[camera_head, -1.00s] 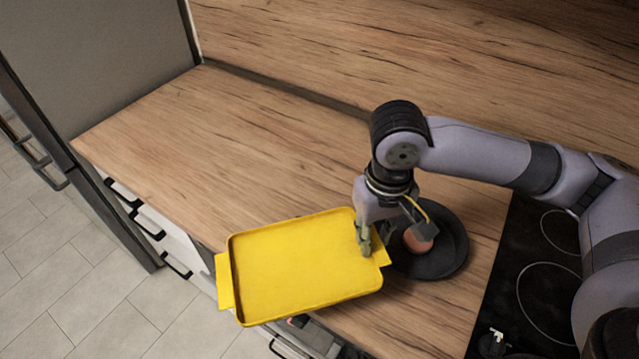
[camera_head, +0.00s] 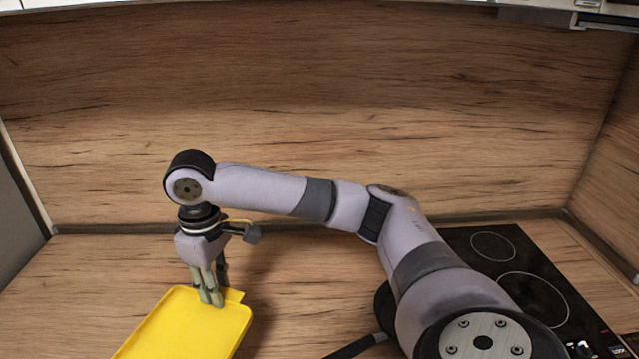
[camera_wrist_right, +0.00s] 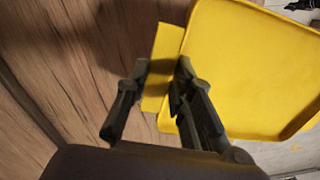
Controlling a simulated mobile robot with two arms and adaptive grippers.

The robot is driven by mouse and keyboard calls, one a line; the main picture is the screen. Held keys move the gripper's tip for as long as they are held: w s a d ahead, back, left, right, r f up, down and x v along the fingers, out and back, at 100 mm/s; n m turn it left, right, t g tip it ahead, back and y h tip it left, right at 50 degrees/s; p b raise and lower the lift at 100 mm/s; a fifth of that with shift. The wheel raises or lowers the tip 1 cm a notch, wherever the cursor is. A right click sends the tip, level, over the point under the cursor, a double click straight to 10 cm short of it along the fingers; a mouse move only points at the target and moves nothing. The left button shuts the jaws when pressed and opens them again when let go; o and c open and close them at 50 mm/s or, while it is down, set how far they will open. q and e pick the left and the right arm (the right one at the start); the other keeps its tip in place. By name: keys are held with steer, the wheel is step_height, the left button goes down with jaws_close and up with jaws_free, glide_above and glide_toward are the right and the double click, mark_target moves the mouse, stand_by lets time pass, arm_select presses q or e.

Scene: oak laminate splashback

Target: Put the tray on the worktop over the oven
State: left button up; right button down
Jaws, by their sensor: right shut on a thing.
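The yellow tray (camera_head: 190,328) is at the lower left of the head view, cut off by the bottom edge. My right gripper (camera_head: 213,298) points down and is shut on the tray's end handle, at the tray's far end. In the right wrist view the handle tab (camera_wrist_right: 161,72) lies between the two fingers, and the tray floor (camera_wrist_right: 245,75) spreads to the right. I cannot tell whether the tray touches the worktop (camera_head: 290,270). The oven does not show. My left gripper is not in view.
A black hob (camera_head: 520,275) is set in the worktop at the right. A wooden splashback (camera_head: 320,130) rises behind. The worktop between gripper and dish is clear.

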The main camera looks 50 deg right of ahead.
steer(key=w+d+r+n, duration=0.4)
steer(key=w+d+r, duration=0.1)
steer(key=d, duration=0.3)
steer(key=f+p, duration=0.1)
steer(key=f, duration=0.9)
steer(key=f+p, duration=0.1)
steer(key=f, duration=0.9)
steer(key=shift+w+a+f+p, duration=0.1)
steer(key=shift+w+f+p, duration=0.1)
steer(key=shift+p, duration=0.1)
steer(key=c, duration=1.4)
jaws_free()
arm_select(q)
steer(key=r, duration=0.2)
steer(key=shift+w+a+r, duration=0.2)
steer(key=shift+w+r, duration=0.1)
arm_select(e)
steer(key=shift+r, duration=0.15)
arm_select(q)
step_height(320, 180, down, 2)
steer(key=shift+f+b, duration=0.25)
steer(key=shift+b, duration=1)
arm_select(e)
step_height(320, 180, up, 12)
steer(key=shift+w, duration=0.1)
